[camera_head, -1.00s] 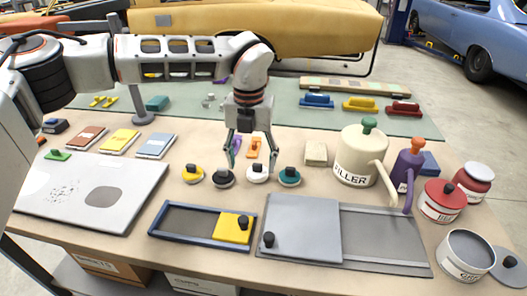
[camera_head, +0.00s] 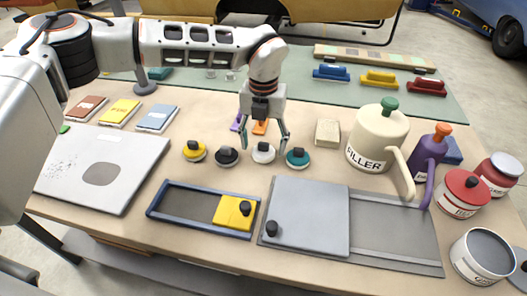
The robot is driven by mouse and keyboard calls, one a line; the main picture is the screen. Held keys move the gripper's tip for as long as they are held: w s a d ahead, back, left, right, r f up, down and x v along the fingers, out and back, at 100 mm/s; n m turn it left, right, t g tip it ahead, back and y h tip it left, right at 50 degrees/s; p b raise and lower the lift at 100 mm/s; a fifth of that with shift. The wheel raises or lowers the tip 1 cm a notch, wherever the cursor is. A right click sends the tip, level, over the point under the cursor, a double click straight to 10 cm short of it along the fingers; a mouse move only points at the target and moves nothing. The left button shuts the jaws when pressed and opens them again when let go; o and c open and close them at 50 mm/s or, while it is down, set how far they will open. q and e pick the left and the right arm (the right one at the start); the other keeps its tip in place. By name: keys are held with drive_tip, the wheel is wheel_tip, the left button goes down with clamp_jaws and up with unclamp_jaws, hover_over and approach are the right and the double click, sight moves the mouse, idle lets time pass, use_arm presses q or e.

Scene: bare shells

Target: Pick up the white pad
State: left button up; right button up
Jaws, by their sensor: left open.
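The white pad (camera_head: 263,156) is a round disc with a black knob on top, on the workbench in a row of similar pads. My left gripper (camera_head: 265,147) points down over it. Its jaws are open, with one fingertip to each side of the pad's knob, the left one near the black pad and the right one near the teal pad. I cannot tell whether the fingertips touch the white pad. My right gripper is not in view.
The black pad (camera_head: 227,158) and teal pad (camera_head: 298,161) stand close on either side, with a yellow pad (camera_head: 195,154) further left. A blue-rimmed tray (camera_head: 152,208) and a grey sliding-lid panel (camera_head: 312,218) lie in front. The filler can (camera_head: 374,143) stands to the right.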

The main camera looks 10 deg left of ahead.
sight(264, 143)
use_arm(q)
drive_tip(key=shift+f, duration=0.45)
drive_tip(key=c, duration=1.2)
drive_tip(key=shift+r, duration=0.6)
clamp_jaws()
wheel_tip(264, 143, up, 19)
drive_tip(key=shift+p, duration=0.45)
